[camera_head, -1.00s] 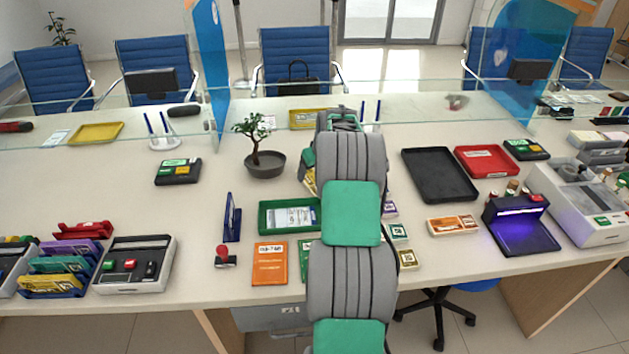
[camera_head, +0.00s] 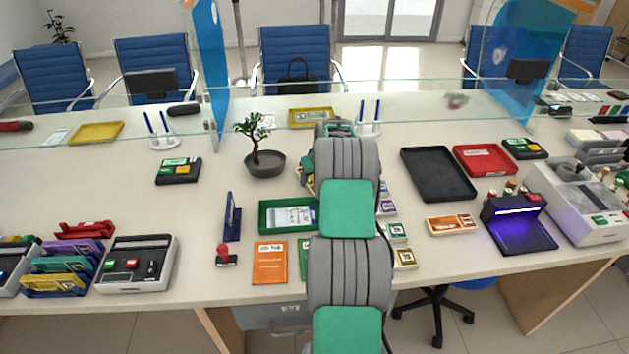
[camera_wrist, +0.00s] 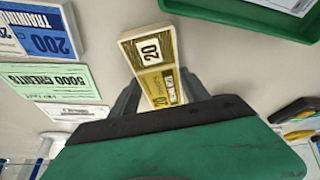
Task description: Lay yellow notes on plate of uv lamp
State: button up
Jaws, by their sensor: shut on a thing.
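The yellow notes (camera_wrist: 156,62) are a banded bundle marked 20, seen in the wrist view. My gripper (camera_wrist: 160,92) is shut on the bundle, with a finger on each side, and its far end sticks out past the fingers. In the head view my arm hides the gripper and most of what it holds. The uv lamp (camera_head: 507,205) stands at the right of the counter, glowing violet under its hood. Its dark plate (camera_head: 528,238) looks bare. My gripper is well to the left of the lamp.
A counting machine (camera_head: 585,205) stands right of the lamp. A green tray (camera_head: 268,230) and a potted tree (camera_head: 265,166) are left of my arm.

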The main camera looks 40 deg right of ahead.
jog(key=shift+r, duration=0.1)
jog(key=c, duration=0.7)
